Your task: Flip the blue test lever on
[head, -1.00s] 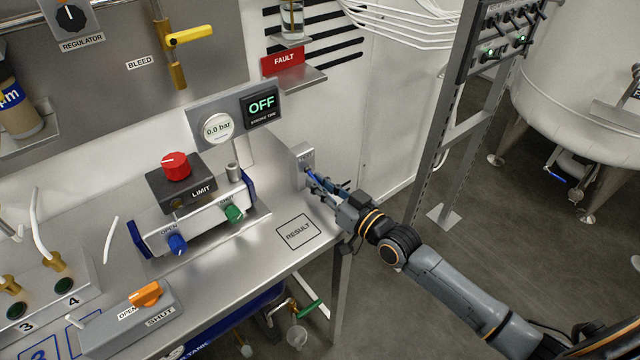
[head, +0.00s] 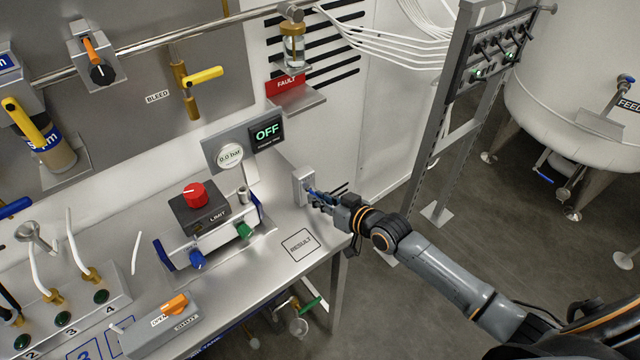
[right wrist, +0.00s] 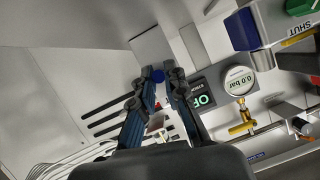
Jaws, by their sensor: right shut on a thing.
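The blue test lever (head: 311,190) sticks out from a small grey box (head: 301,182) at the right end of the bench. My right gripper (head: 316,194) is at this box, shut on the lever. The fingers hide most of the lever in the head view. A display (head: 267,130) above the bench reads OFF. My left gripper is not in view.
A box with a red LIMIT knob (head: 195,194) stands left of the grey box. A bare square marked RESULT (head: 300,244) lies in front. A metal frame with switches (head: 490,55) and a tank (head: 575,100) stand to the right.

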